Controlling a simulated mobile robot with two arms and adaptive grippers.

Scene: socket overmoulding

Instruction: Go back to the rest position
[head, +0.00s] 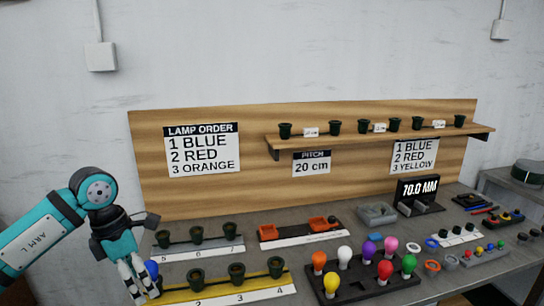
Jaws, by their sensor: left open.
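My left gripper (142,290) hangs fingers down at the left front of the bench, open, beside a blue lamp (152,269). The fingers partly cover the lamp and the left end of the yellow strip (262,294). I cannot tell whether they touch the lamp or what it sits in. Empty dark green sockets stand on the strip at numbers 2, 3 and 4. The lamp order sign (202,150) reads blue, red, orange. My right gripper is out of view.
Behind it is a grey strip (205,250) with several sockets. A dark tray (345,283) of coloured lamps stands front centre. Orange parts (270,232), a 70.0 mm display (418,190) and small rings lie rightward. A wooden shelf (380,137) with sockets juts from the back board.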

